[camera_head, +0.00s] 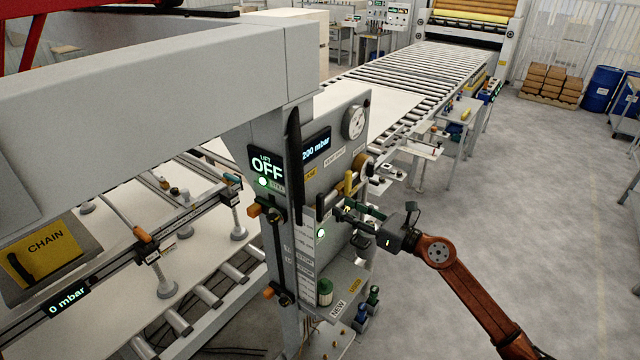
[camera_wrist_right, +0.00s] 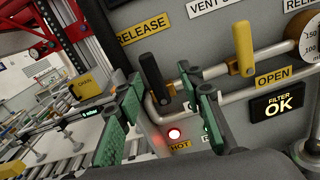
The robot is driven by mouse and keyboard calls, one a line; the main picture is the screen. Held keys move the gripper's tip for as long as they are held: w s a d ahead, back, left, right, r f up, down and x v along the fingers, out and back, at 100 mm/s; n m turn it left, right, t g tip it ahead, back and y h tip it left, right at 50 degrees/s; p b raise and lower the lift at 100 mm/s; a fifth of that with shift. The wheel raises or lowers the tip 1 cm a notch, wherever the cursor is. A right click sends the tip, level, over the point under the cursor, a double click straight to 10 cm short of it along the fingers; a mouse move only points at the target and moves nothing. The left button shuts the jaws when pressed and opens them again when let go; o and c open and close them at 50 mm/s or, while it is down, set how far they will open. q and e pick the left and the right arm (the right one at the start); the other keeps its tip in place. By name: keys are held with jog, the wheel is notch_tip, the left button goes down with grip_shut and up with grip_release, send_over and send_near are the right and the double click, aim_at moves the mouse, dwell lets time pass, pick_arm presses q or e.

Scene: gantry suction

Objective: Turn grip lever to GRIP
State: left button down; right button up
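A black-handled lever (camera_wrist_right: 151,76) stands upright below a yellow RELEASE label (camera_wrist_right: 143,29) in the right wrist view; it looks like the grip lever, but I see no GRIP label. My right gripper (camera_wrist_right: 161,82) is open. Its green-padded fingers show on either side of the black handle, and I cannot tell whether either touches it. In the head view the right gripper (camera_head: 349,212) is at the side of the grey control panel (camera_head: 345,118), below a yellow lever (camera_head: 348,183). My left gripper is not in view.
The yellow lever (camera_wrist_right: 243,49) stands close on the right, above an OPEN label (camera_wrist_right: 273,76). Pipes run across the panel, with a gauge (camera_head: 354,123) above. A LIFT display (camera_head: 267,168) reads OFF. The floor (camera_head: 510,210) on the right is clear.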

aim_at(324, 197)
jog(key=shift+n+g, duration=0.3)
jog(key=shift+n, duration=0.5)
jog(key=w+a, duration=0.1)
jog(key=a, duration=0.1)
jog(key=w+a+r+p, duration=0.1)
jog(key=a, duration=0.2)
jog(key=w+a+r+p, duration=0.1)
jog(key=a, duration=0.1)
jog(key=shift+w+a, duration=0.25)
jog(key=shift+c, duration=0.7)
grip_shut()
